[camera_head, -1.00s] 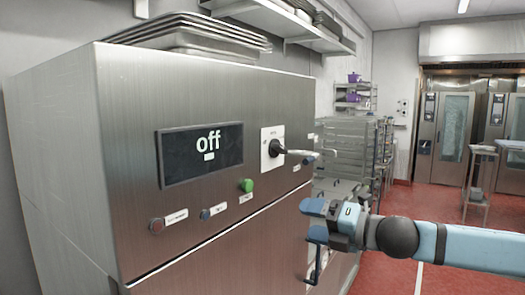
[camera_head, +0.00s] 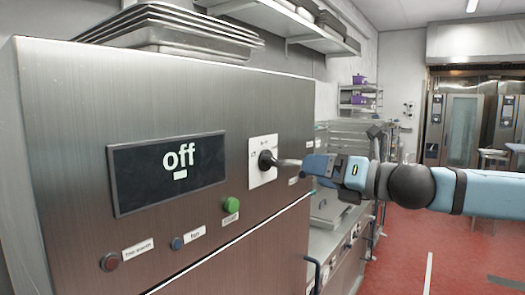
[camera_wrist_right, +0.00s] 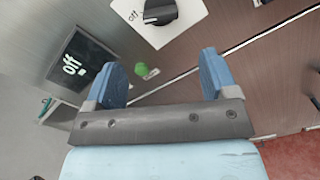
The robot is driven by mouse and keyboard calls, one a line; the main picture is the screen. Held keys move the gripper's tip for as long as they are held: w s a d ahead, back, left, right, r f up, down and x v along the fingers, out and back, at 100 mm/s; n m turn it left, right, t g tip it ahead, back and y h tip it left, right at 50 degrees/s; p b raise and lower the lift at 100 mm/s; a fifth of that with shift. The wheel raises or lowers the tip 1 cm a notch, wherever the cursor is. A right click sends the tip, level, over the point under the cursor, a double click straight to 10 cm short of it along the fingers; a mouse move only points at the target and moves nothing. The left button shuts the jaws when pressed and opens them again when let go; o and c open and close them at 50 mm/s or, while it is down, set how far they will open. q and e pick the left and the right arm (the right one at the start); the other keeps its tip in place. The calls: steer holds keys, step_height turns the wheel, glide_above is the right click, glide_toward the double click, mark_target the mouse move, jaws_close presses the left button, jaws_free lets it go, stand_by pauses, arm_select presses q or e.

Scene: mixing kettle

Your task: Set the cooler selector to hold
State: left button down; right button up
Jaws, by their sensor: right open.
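The cooler selector is a black knob (camera_head: 267,160) on a white square plate (camera_head: 262,146) on the steel front. My left gripper is not in view.
Below the display are a green button (camera_head: 231,205), a blue button (camera_head: 177,243) and a red button (camera_head: 110,261). Trays (camera_head: 165,35) are stacked on top of the cabinet. A lower counter (camera_head: 325,215) stands beyond the cabinet. Red floor is open at right.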

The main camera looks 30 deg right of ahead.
mark_target(276, 165)
steer(key=p+x, duration=0.6)
steer(key=p, duration=0.1)
steer(key=shift+w+r, duration=0.1)
steer(key=shift+r, duration=0.25)
steer(key=p+x, duration=0.2)
steer(key=x, duration=0.1)
steer(key=p+x, duration=0.1)
steer(key=shift+w+a+f, duration=0.1)
steer(key=shift+w+f, duration=0.15)
steer(key=shift+w, duration=0.15)
steer(key=shift+f, duration=0.15)
steer(key=shift+w+p, duration=0.1)
steer(key=shift+p, duration=0.35)
steer(key=shift+w, duration=0.1)
